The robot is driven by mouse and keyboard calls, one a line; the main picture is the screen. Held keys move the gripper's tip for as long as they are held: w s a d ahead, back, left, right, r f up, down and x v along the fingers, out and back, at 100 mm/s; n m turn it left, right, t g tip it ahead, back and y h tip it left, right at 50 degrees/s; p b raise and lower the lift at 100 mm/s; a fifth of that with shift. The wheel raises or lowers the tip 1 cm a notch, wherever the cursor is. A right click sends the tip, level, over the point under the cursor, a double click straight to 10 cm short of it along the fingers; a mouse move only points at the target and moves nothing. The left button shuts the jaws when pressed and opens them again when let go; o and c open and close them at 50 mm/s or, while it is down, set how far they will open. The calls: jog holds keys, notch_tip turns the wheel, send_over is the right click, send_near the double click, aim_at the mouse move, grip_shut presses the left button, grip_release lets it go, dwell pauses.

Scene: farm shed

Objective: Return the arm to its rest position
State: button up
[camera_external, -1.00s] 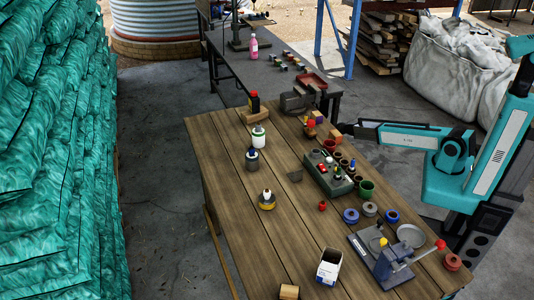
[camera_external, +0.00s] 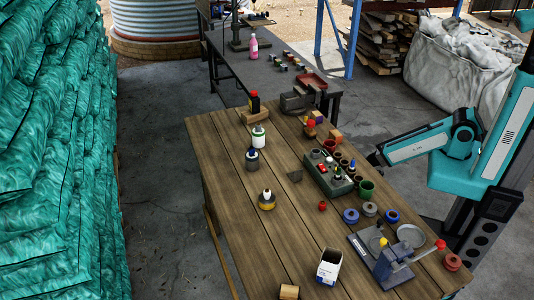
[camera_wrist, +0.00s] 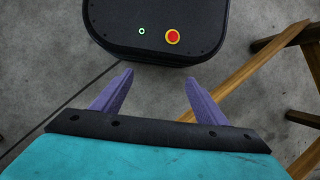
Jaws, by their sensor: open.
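My gripper shows in the wrist view (camera_wrist: 158,95) with its two purple fingers spread wide and nothing between them. It points down toward my own black base, which has a red button and a green light. In the external view my teal and white arm is folded at the right, beside the right edge of the wooden table (camera_external: 225,190). The forearm slopes down to the left and its end is near the table edge. The gripper fingers cannot be made out in that view.
On the table are a green tool block (camera_external: 322,180), a blue-grey press (camera_external: 385,262), a white box (camera_external: 329,267), and several bottles and small rings. A wooden table leg (camera_wrist: 265,60) is at the right in the wrist view. Grey floor lies left of the table.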

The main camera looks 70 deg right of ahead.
jog(key=shift+g+h, duration=0.4)
jog(key=shift+g, duration=0.3)
jog(key=s, duration=0.2)
jog(key=s+r, duration=0.1)
jog(key=s, duration=0.2)
jog(key=shift+s+r+p, duration=0.2)
jog(key=shift+s+p, duration=0.15)
